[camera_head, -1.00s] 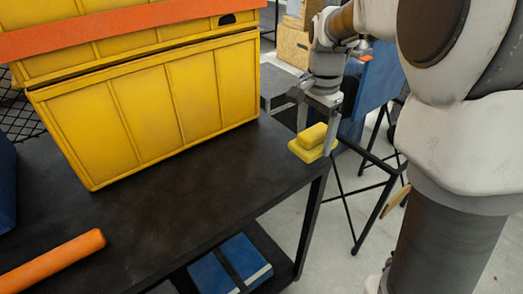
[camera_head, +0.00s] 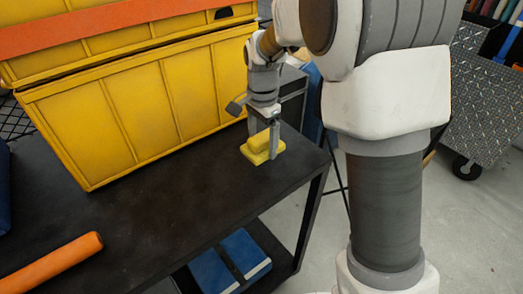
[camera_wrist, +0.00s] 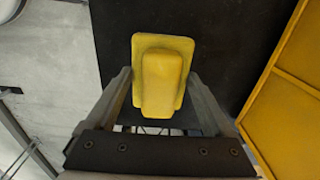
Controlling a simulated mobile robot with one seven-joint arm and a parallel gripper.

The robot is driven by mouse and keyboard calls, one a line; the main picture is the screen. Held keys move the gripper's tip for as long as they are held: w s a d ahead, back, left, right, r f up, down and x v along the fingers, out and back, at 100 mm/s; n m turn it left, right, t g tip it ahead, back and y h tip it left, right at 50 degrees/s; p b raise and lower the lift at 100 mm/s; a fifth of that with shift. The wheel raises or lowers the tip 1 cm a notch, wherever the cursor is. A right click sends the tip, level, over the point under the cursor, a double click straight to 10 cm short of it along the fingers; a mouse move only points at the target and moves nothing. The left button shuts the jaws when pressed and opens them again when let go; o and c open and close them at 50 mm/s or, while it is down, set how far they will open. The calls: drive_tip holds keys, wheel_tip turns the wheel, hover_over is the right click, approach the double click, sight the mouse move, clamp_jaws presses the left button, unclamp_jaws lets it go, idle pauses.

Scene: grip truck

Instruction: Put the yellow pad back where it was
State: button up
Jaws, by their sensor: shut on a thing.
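The yellow pad (camera_head: 263,149) has a flat base with a raised block on top. My gripper (camera_head: 264,136) points down and is shut on it, with one finger on each side. The pad is over the right part of the black table top (camera_head: 200,195), to the right of the big yellow crate. I cannot tell whether its base touches the table. In the wrist view the pad (camera_wrist: 161,78) sits between the two fingers, with the dark table top behind it.
The yellow crate (camera_head: 130,115) with an orange band stands close at the left. An orange tube (camera_head: 50,268) lies at the table's front left. A blue item (camera_head: 245,255) is on the lower shelf. The table's middle is clear.

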sight(262, 153)
drive_tip(key=shift+a+f, duration=0.1)
drive_tip(key=shift+f, duration=1.95)
drive_tip(key=shift+f, duration=0.2)
drive_tip(key=o, duration=1)
drive_tip(key=shift+o, duration=0.2)
